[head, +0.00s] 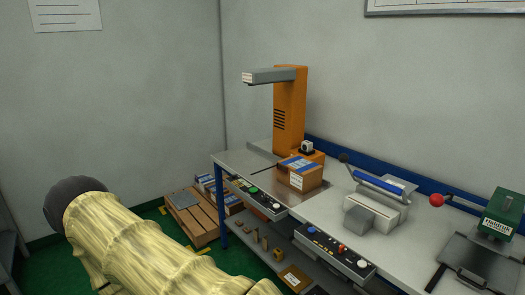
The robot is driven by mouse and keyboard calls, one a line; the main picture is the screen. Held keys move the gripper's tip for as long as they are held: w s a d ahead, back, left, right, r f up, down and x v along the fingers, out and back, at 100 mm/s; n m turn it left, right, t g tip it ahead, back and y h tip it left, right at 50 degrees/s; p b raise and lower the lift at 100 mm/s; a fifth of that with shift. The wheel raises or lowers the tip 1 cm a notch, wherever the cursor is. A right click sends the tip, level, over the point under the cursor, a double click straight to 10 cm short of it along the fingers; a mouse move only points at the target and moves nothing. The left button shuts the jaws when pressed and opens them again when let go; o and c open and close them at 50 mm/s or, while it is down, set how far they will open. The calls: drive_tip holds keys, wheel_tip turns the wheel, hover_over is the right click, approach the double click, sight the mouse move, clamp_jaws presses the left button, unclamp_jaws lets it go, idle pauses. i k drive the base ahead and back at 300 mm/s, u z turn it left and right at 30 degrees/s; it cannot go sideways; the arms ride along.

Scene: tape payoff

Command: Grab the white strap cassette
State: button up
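A small white block with a dark side (306,147) sits on the low orange housing at the foot of the orange machine, behind the carton. It may be the white strap cassette, but it is too small here to be sure. My arm in its pale yellow cover fills the lower left, with a dark rounded end. My gripper does not show, and nothing is seen touching the white block.
The orange column (290,108) with a grey overhead arm (270,75) rises from the bench (335,206). A carton with blue bands (301,174) stands before the white block. A blue-handled sealer (378,204) and green machine (502,213) are rightward. A pallet (196,222) lies on the floor.

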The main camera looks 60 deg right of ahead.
sight(307, 146)
drive_tip(key=i, duration=0.9)
drive_tip(key=z, duration=0.5)
drive_tip(key=i, duration=1.65)
drive_tip(key=z, duration=1.35)
drive_tip(key=i, duration=0.9)
drive_tip(key=z, duration=1.1)
